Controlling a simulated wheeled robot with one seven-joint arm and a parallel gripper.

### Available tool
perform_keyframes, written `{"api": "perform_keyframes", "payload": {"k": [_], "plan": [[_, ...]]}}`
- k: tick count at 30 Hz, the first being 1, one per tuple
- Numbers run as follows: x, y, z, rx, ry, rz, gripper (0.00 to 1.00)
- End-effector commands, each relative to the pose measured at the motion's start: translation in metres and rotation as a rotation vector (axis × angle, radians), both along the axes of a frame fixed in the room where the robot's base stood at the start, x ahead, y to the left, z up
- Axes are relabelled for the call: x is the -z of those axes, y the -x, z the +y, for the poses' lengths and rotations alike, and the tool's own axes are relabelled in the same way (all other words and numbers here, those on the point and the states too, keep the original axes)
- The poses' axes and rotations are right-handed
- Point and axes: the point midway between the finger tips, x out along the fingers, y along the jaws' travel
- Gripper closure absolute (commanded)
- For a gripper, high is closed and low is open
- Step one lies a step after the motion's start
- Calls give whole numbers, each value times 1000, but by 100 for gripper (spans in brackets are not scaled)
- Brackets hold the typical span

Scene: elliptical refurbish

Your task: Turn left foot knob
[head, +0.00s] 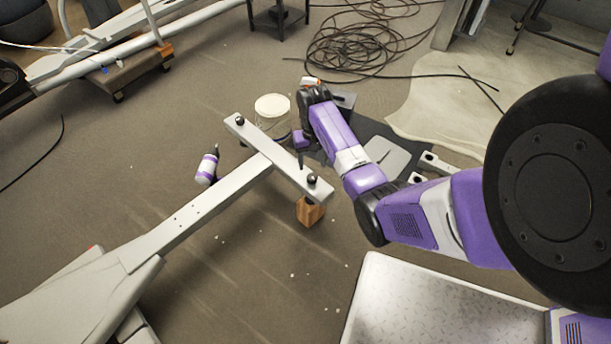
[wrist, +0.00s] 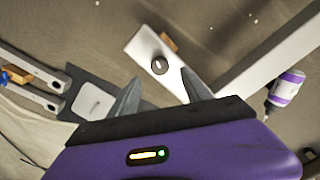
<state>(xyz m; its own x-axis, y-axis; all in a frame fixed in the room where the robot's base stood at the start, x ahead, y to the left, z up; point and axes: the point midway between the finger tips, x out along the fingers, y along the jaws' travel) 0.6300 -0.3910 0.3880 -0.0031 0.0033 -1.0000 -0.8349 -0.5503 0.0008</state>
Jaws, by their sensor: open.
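A light-grey foot bar (head: 280,168) lies across the end of a long beam (head: 205,205). It has a round dark knob at each end: a far knob (head: 240,121) at the upper left and a near knob (head: 312,179) at the lower right. The frames do not label which is the left foot's. My gripper (head: 300,164) is above the bar, close to the near knob. In the wrist view my gripper (wrist: 160,82) is open and empty. One knob (wrist: 159,65) shows just past the fingertips, centred between them, and does not look gripped.
A wooden block (head: 310,211) is under the bar's near end. A metal-topped platform (head: 430,305) is at the front right. Coiled cable (head: 350,45) lies behind.

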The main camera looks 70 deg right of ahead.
Motion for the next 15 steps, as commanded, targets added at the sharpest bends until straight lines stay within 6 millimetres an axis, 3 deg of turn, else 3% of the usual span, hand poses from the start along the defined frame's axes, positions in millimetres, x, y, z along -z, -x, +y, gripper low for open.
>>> {"api": "perform_keyframes", "payload": {"k": [9, 15], "plan": [[50, 0, 0, 2, 1, 0, 43], [70, 0, -1, 1, 3, -2, 43]]}}
